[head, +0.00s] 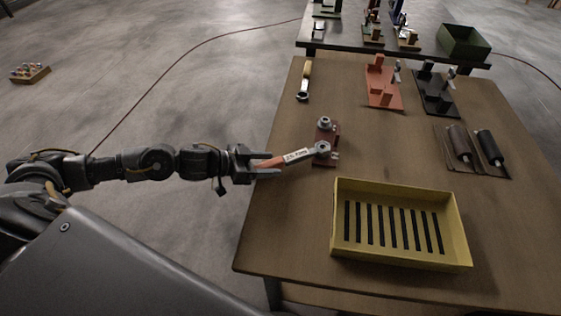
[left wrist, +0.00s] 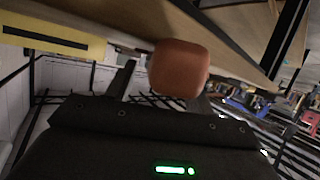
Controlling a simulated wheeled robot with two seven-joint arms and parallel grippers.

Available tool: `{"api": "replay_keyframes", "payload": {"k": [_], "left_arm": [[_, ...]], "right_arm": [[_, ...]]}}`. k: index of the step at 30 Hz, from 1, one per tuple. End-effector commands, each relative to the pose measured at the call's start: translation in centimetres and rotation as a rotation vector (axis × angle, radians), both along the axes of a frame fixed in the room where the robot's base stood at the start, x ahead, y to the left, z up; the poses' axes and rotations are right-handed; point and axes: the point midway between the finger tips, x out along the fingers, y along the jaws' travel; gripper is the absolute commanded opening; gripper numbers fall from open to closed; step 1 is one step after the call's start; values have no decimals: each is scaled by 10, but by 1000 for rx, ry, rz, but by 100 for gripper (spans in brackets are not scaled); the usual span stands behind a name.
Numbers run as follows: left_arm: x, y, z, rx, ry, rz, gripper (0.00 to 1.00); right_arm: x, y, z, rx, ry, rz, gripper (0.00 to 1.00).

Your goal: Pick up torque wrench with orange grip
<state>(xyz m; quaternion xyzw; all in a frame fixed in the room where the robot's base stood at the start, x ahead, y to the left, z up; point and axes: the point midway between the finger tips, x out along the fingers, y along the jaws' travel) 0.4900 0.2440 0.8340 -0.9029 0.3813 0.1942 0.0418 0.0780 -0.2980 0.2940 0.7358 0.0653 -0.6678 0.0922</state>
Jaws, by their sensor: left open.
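The torque wrench with orange grip (head: 297,156) rests at the left part of the wooden table, its metal head at the red-brown fixture (head: 326,132) and its handle pointing left past the table edge. My left gripper (head: 267,163) is open at the handle's end, with the orange grip between its fingers. In the left wrist view the blunt orange grip end (left wrist: 180,68) shows between the two open fingers (left wrist: 166,82). I cannot tell whether either finger touches it. My right gripper is not in view.
A yellow slotted tray (head: 340,257) stands at the table's front. A yellow-handled wrench (head: 304,82), red stand (head: 381,87), black stand (head: 434,92) and two dark rollers (head: 459,142) sit farther off. The wooden table's (head: 280,225) front left is clear.

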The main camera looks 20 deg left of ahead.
Motion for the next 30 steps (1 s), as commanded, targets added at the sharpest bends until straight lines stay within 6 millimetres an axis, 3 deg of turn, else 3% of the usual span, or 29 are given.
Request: {"api": "replay_keyframes", "payload": {"k": [5,17,30], "left_arm": [[0,0,0,0,0,0,53],[0,0,0,0,0,1,2],[1,0,5,-2,-4,1,0]], "right_arm": [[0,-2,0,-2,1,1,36],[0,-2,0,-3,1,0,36],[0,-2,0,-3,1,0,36]]}}
